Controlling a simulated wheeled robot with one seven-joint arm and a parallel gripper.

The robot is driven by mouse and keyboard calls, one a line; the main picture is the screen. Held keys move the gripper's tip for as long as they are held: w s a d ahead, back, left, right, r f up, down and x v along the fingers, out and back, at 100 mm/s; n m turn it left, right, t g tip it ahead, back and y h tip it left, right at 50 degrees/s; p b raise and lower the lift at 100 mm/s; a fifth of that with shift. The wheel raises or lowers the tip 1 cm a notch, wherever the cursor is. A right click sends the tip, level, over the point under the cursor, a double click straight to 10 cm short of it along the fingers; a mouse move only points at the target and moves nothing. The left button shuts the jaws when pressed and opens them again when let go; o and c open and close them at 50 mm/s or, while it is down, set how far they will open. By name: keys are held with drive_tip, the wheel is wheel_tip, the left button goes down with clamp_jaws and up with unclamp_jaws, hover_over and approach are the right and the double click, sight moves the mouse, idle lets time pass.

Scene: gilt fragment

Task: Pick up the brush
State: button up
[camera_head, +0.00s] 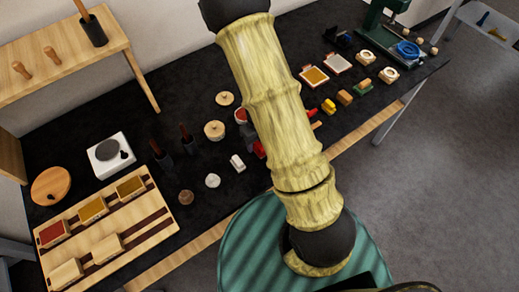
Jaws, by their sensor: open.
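I cannot single out the brush for certain. A black upright piece with a brown wooden handle (92,28) stands on the wooden shelf at the upper left. Two smaller dark pieces with reddish-brown handles, one on the left (160,154) and one on the right (187,139), stand on the black table. Any of these may be or hold a brush; they are too small to tell. My arm crosses the middle of the view and hides part of the table. My gripper is outside the picture.
The black table (120,205) is crowded. At its left are a wooden tray (162,222), a white scale-like device (110,156) and a round wooden piece (51,186). Small blocks and a green machine (382,22) are at the right. Grey floor (455,180) is open at right.

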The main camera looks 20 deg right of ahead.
drive_tip(key=f, duration=0.1)
drive_tip(key=f+b, duration=0.1)
drive_tip(key=f, duration=0.1)
drive_tip(key=f+b, duration=0.1)
drive_tip(key=f, duration=0.1)
drive_tip(key=shift+w+d+f, duration=0.15)
drive_tip(key=shift+w+f, duration=0.05)
drive_tip(key=shift+w, duration=0.05)
drive_tip(key=shift+r, duration=0.1)
drive_tip(key=c, duration=1.1)
drive_tip(key=shift+o, duration=0.2)
drive_tip(key=shift+r, duration=0.1)
wheel_tip(320, 180, up, 10)
drive_tip(key=p, duration=0.4)
